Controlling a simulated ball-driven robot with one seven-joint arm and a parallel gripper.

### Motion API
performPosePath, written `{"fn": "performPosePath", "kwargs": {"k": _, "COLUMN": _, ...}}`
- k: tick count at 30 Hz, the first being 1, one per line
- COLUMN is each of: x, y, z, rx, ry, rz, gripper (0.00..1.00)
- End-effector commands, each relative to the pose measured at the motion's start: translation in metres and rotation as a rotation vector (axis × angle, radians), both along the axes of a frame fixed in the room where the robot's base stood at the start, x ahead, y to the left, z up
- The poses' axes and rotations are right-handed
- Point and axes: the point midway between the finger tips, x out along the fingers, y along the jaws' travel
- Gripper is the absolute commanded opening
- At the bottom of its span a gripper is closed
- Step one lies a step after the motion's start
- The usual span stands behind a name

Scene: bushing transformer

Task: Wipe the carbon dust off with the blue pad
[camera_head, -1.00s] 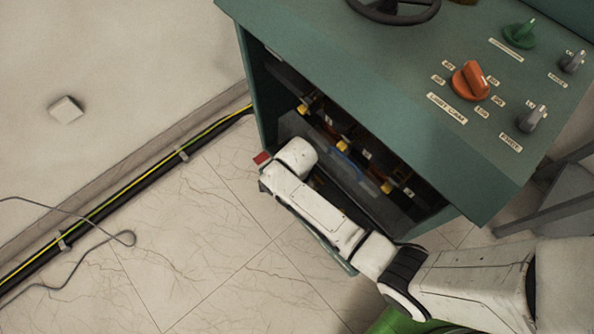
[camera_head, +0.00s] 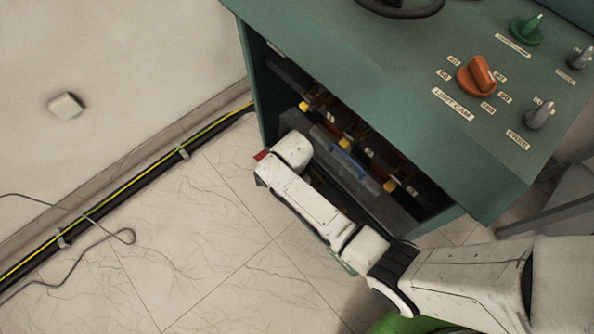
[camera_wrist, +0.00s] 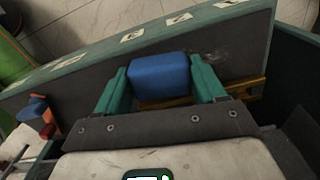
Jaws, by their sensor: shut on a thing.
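In the wrist view, the blue pad (camera_wrist: 160,78) is clamped between the two teal fingers of my gripper (camera_wrist: 160,88). The pad is at a dark grey panel (camera_wrist: 75,105); whether it touches cannot be told. A faint pale, scratchy smudge (camera_wrist: 212,54) shows on the panel just right of the pad; I cannot tell whether it is the carbon dust. In the head view my white arm reaches to the open front of the green cabinet (camera_head: 340,50). The fingers and pad cannot be made out clearly there.
Inside the cabinet are yellow-ended fittings (camera_head: 345,143) and a translucent part with a blue strip (camera_head: 347,163). The cabinet top carries an orange knob (camera_head: 478,75) and a green knob (camera_head: 527,30). A black and yellow cable (camera_head: 120,192) runs along the wall at left. The tiled floor is mostly clear.

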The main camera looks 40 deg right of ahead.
Motion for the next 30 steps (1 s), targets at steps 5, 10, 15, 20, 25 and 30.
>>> {"fn": "performPosePath", "kwargs": {"k": 5, "x": 0.009, "y": 0.0, "z": 0.001, "rx": 0.0, "ry": 0.0, "rz": -0.001, "gripper": 0.45}}
{"fn": "performPosePath", "kwargs": {"k": 10, "x": 0.013, "y": 0.0, "z": 0.0, "rx": 0.001, "ry": 0.0, "rz": 0.0, "gripper": 0.45}}
{"fn": "performPosePath", "kwargs": {"k": 15, "x": 0.022, "y": 0.0, "z": -0.002, "rx": 0.001, "ry": -0.001, "rz": -0.001, "gripper": 0.45}}
{"fn": "performPosePath", "kwargs": {"k": 20, "x": 0.032, "y": 0.0, "z": -0.003, "rx": 0.001, "ry": -0.001, "rz": -0.001, "gripper": 0.45}}
{"fn": "performPosePath", "kwargs": {"k": 25, "x": 0.037, "y": 0.0, "z": -0.002, "rx": 0.001, "ry": -0.001, "rz": 0.0, "gripper": 0.45}}
{"fn": "performPosePath", "kwargs": {"k": 30, "x": 0.042, "y": 0.0, "z": -0.003, "rx": 0.002, "ry": -0.002, "rz": -0.001, "gripper": 0.45}}
